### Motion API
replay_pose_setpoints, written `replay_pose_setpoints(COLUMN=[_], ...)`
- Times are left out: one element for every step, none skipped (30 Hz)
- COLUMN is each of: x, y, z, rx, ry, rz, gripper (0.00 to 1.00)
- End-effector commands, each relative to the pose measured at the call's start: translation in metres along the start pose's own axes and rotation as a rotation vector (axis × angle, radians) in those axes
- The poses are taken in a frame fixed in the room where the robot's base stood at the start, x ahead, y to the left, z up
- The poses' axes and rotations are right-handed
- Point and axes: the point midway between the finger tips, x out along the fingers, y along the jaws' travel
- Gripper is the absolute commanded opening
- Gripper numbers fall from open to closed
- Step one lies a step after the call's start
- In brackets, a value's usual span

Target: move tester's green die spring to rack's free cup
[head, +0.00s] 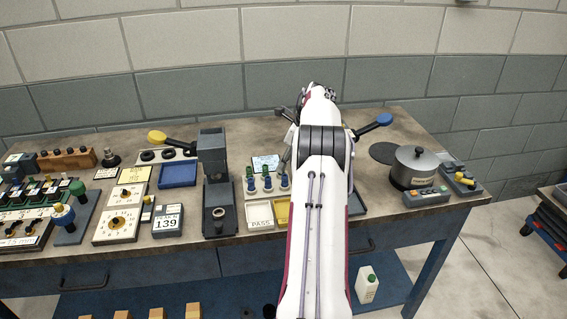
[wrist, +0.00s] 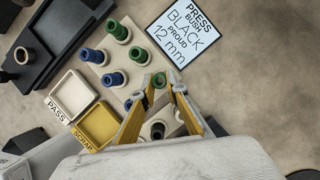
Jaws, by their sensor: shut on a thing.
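The pale rack (wrist: 96,72) holds green and blue springs in white cups; it also shows in the head view (head: 262,197). My gripper (wrist: 163,84), with yellow fingers and grey tips, reaches over the rack. It is shut on a green die spring (wrist: 159,80). I cannot tell whether this spring touches a cup below. A cup with a dark, empty-looking opening (wrist: 157,130) shows between the fingers, closer to my wrist. Blue springs (wrist: 116,78) stand in line with it. In the head view my arm hides the gripper tips. I cannot identify the tester for certain.
A white PASS tray (wrist: 71,90) and a yellow SCRAP tray (wrist: 96,124) adjoin the rack. A printed card (wrist: 185,30) lies beyond it. A dark lever press (head: 213,165) stands to the left, a grey pot (head: 415,168) to the right.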

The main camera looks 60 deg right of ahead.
Motion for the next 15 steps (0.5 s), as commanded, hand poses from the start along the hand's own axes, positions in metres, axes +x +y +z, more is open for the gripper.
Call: replay_pose_setpoints(x=[0.0007, 0.001, 0.0015, 0.0019, 0.0022, 0.0027, 0.003, 0.0034, 0.0039, 0.0042, 0.0046, 0.0051, 0.0054, 0.0057, 0.0061], y=[0.0001, 0.0001, 0.0001, 0.0001, 0.0002, 0.0002, 0.0002, 0.0002, 0.0002, 0.0002, 0.0002, 0.0002, 0.0002, 0.0002, 0.0002], z=[-0.0003, -0.0004, -0.0006, -0.0008, -0.0009, -0.0011, -0.0013, -0.0014, -0.0016, -0.0018, -0.0019, -0.0021, -0.0022, -0.0024, -0.0025], rx=[0.0, 0.0, 0.0, 0.0, 0.0, 0.0, 0.0, 0.0, 0.0, 0.0, 0.0, 0.0, 0.0, 0.0, 0.0], ry=[0.0, 0.0, 0.0, 0.0, 0.0, 0.0, 0.0, 0.0, 0.0, 0.0, 0.0, 0.0, 0.0, 0.0, 0.0], rz=[0.0, 0.0, 0.0, 0.0, 0.001, 0.001, 0.001, 0.001, 0.001, 0.001, 0.001, 0.0, 0.0, 0.0, 0.0], gripper=[0.0, 0.0, 0.0, 0.0, 0.0, 0.0, 0.0, 0.0, 0.0, 0.0, 0.0, 0.0, 0.0, 0.0, 0.0])
